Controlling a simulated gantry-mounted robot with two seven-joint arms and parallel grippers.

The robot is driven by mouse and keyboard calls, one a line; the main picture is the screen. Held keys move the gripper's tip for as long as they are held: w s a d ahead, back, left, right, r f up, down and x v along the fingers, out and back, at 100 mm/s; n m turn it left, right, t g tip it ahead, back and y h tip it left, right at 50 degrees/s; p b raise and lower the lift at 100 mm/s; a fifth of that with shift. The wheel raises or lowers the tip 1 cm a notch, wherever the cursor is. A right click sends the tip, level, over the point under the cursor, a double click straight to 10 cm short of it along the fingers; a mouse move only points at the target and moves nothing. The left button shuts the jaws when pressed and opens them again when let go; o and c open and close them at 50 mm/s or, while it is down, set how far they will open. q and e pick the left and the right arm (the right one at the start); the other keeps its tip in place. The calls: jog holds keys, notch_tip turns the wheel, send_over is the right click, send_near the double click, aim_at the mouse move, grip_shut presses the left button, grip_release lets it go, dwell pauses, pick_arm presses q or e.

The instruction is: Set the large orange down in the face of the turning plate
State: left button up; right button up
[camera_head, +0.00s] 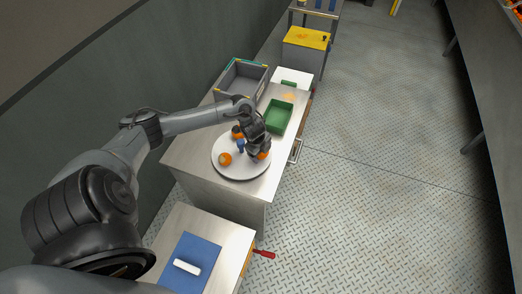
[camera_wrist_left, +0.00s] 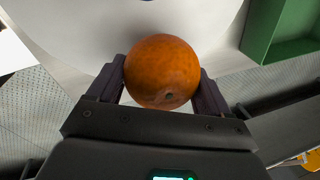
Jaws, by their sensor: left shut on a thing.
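The large orange (camera_wrist_left: 162,70) is between the two dark fingers of my left gripper (camera_wrist_left: 161,82), which touch it on both sides. In the head view my left gripper (camera_head: 258,151) is over the right side of the round white turning plate (camera_head: 238,173), and a little of the held orange (camera_head: 263,155) shows beside the fingers. In the left wrist view the plate's pale face (camera_wrist_left: 75,25) lies behind the orange. I cannot tell whether the orange touches it. Two other oranges, a near one (camera_head: 225,159) and a far one (camera_head: 237,131), rest on the plate. My right gripper is not in view.
A blue piece (camera_head: 240,147) stands near the plate's middle. A green tray (camera_head: 278,118) lies just beyond the plate, with a grey crate (camera_head: 241,82) at the back left. A blue mat (camera_head: 190,262) with a white block lies on the nearer table.

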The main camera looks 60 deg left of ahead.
pick_arm(q)
jog(key=shift+b+x, duration=0.4)
jog(key=shift+x, duration=0.4)
jog(key=o, duration=1.1)
jog(key=shift+s, duration=0.15)
jog(key=p+v, duration=0.2)
jog(key=v, duration=0.8)
jog(key=shift+s+d+r, duration=0.1)
jog(key=shift+r, duration=0.3)
